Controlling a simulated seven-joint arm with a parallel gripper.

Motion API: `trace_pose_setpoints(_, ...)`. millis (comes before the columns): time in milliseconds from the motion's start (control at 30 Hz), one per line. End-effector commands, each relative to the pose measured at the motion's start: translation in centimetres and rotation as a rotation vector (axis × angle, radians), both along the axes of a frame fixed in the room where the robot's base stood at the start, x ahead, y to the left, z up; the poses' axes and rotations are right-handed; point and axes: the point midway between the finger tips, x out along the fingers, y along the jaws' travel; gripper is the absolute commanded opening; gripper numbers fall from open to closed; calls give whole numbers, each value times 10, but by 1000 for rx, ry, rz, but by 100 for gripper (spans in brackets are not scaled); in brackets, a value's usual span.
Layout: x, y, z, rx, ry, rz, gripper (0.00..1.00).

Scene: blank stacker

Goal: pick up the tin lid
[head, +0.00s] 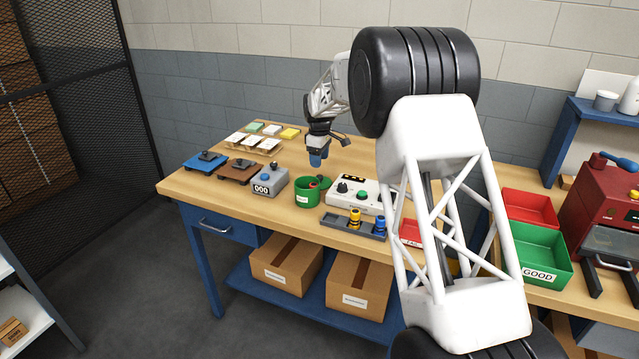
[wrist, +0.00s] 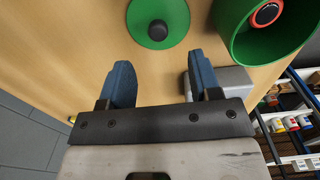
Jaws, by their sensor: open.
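The tin lid (wrist: 148,36) is a flat green disc with a black knob, lying on the wooden table at the top of the wrist view. In the head view the lid (head: 325,180) is partly hidden behind the green tin (head: 304,197). The tin also shows at the top right of the wrist view (wrist: 238,45), with a dark piece with an orange-red ring inside it. My gripper (head: 317,162) is open and empty above the table by the lid. Its two blue fingers (wrist: 161,75) are apart, and the lid lies beyond their tips, not between them.
A grey counter box (head: 271,182) stands left of the tin and a white control box (head: 358,195) stands right of it. A dark tray (head: 342,225) with yellow and blue pieces lies in front. Small pallets (head: 243,141) with cards stand farther back. Table behind the lid looks clear.

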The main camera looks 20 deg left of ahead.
Motion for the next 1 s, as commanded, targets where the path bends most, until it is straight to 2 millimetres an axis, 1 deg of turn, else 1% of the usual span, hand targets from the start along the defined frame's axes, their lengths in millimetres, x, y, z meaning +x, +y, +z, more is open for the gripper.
trace_pose_setpoints(167, 0, 0, -1, 0, 0, 0, 57)
trace_pose_setpoints(500, 0, 0, -23, 0, 0, -1, 57)
trace_pose_setpoints(867, 0, 0, -26, 0, 0, -1, 57)
trace_pose_setpoints(1000, 0, 0, -32, 0, 1, -1, 57)
